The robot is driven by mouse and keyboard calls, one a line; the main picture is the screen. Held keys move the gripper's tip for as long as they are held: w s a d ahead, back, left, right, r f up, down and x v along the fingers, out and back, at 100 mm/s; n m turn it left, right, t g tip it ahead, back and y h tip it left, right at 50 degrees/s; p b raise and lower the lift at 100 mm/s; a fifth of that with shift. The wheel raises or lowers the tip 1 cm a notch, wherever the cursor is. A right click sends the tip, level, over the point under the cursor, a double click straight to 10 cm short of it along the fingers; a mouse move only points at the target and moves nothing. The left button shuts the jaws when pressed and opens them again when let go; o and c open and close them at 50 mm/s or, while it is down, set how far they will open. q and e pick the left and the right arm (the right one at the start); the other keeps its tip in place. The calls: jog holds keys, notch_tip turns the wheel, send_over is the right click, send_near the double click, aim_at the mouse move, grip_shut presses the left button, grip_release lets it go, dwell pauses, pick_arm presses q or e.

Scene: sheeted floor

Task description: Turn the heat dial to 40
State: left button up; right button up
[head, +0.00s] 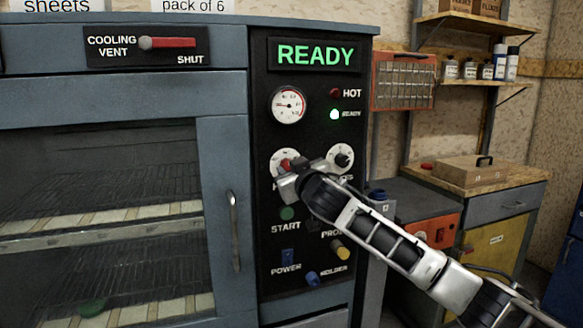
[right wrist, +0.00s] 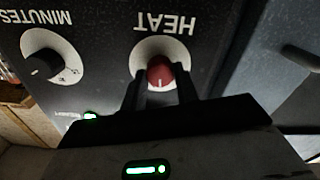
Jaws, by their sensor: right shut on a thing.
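The heat dial is a red knob (right wrist: 160,71) on a white scale plate, under the word HEAT in the right wrist view, which appears upside down. In the head view the red knob (head: 287,164) shows at the left of the two dials on the black control panel (head: 318,225). My right gripper (right wrist: 160,86) is shut on the red knob, with one dark finger on each side. The gripper and knob hide part of the scale, and its numbers cannot be read. My left gripper is in neither view.
A black minutes dial (head: 341,157) sits just right of the heat dial. Below are a green start button (head: 287,213), a blue power switch (head: 287,256) and a yellow knob (head: 340,249). The oven door handle (head: 234,230) stands out at the left. The display (head: 316,55) reads READY.

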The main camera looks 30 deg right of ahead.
pick_arm(q)
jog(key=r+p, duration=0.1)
jog(key=p, duration=0.1)
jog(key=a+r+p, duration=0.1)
jog(key=p, duration=0.2)
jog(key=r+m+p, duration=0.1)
jog(key=p, duration=0.2)
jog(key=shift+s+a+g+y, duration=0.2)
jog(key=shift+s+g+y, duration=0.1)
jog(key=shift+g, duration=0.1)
pick_arm(e)
jog(key=n, duration=1)
jog(key=shift+n, duration=0.4)
jog(key=shift+f, duration=0.1)
jog(key=o, duration=1)
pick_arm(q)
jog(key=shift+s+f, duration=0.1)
pick_arm(e)
jog(key=shift+s, duration=0.15)
